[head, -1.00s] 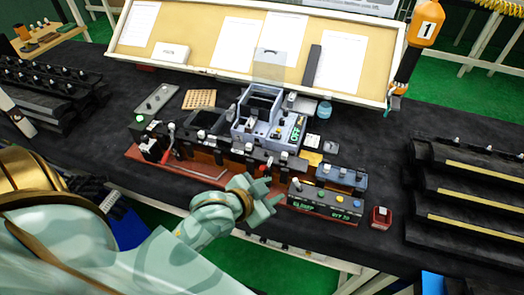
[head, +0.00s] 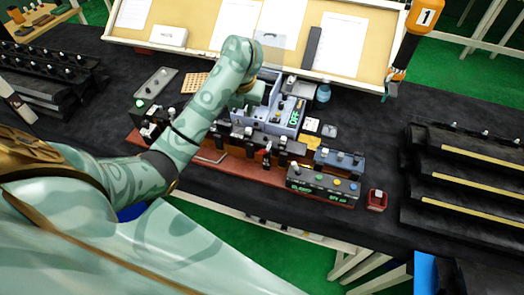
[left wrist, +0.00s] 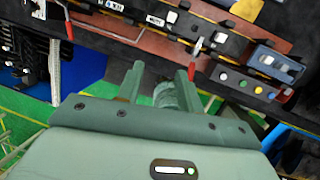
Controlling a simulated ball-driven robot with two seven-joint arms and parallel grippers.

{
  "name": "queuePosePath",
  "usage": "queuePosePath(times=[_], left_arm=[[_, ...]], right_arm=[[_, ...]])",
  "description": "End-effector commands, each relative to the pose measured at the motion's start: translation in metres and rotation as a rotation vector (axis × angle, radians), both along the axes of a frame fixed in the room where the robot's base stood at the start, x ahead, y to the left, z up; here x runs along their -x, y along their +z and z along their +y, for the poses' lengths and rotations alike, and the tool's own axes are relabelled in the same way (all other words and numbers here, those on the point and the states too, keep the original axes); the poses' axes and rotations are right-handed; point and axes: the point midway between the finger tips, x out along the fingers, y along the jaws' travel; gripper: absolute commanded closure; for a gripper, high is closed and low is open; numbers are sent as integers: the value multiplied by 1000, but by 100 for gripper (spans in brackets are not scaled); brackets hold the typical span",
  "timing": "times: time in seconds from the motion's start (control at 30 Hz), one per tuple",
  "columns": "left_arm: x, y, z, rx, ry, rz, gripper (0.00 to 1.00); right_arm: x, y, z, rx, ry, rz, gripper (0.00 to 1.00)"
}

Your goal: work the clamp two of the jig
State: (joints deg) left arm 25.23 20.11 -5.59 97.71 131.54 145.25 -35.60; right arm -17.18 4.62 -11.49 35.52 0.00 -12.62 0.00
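The jig has a red-brown base (head: 237,165) with a row of black clamp blocks (head: 249,137). In the head view a red-handled lever (head: 267,157) stands at the row's front. The left wrist view shows a red-tipped lever (left wrist: 196,48) near the right finger and another red-handled lever (left wrist: 68,25) farther left. I cannot tell which is clamp two; the labels are too small. My left gripper (head: 248,96) is over the back of the jig, fingertips hidden there. In the left wrist view its fingers (left wrist: 160,72) are apart with nothing gripped. My right gripper is not in view.
A button box (head: 323,182) with a green display sits at the jig's right front, beside a blue-grey box (head: 339,160). A small red box (head: 377,200) stands farther right. Black stepped racks (head: 465,175) flank the right side.

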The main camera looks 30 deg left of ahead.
Motion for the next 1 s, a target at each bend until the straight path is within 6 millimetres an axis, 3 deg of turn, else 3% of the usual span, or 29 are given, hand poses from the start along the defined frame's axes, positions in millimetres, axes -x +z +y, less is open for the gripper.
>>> queuePosePath(times=[0.13, 0.33, 0.8, 1.0], left_arm=[[7, 7, -40, 259, 24, 94, 64], [10, -3, -55, 338, 30, 129, 64], [5, -114, -67, 334, 30, 128, 64], [3, -143, -70, 332, 31, 125, 64]], right_arm=[[0, 0, 0, 0, 0, 0, 64], [0, -4, 0, -1, 0, 0, 64], [1, -31, 1, -1, -2, 3, 64], [1, -36, 1, -1, -2, 3, 64]])
